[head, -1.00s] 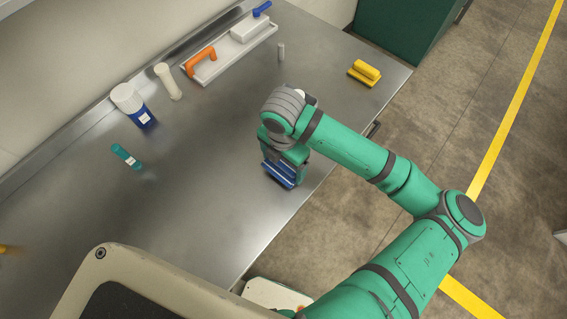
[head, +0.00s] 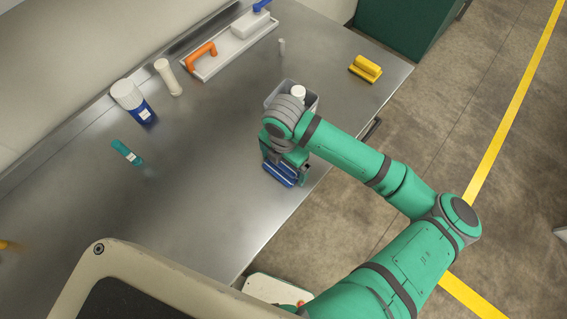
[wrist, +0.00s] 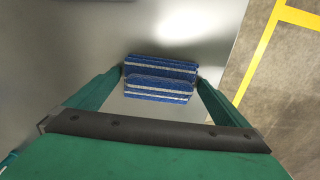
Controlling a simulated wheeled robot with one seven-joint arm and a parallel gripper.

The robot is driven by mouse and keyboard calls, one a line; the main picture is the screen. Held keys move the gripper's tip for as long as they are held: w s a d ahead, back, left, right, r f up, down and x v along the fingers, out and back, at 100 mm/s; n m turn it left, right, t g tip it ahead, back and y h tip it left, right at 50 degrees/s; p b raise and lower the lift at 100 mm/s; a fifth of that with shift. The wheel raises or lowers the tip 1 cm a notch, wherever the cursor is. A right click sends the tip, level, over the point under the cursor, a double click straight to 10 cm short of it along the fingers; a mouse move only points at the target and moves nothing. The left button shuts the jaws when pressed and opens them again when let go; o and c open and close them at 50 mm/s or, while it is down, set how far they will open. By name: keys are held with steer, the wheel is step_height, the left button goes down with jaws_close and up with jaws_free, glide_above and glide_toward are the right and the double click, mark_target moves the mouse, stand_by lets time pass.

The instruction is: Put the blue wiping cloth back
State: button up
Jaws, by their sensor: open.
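The blue wiping cloth (head: 279,176) lies folded on the steel counter near its front edge, below my gripper (head: 286,163). In the wrist view, the cloth (wrist: 160,84) shows blue with pale stripes. My open gripper (wrist: 160,76) has one finger at each end of the cloth. The fingertips are very close to the cloth ends; I cannot tell whether they touch.
A grey bin (head: 312,102) with a white-topped item stands just behind my wrist, partly hidden. A white tray (head: 230,56) with an orange-handled tool (head: 201,56) is at the back.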

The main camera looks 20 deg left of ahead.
mark_target(283, 163)
step_height(283, 163, up, 12)
steer(key=shift+r, duration=0.15)
stand_by(0.3)
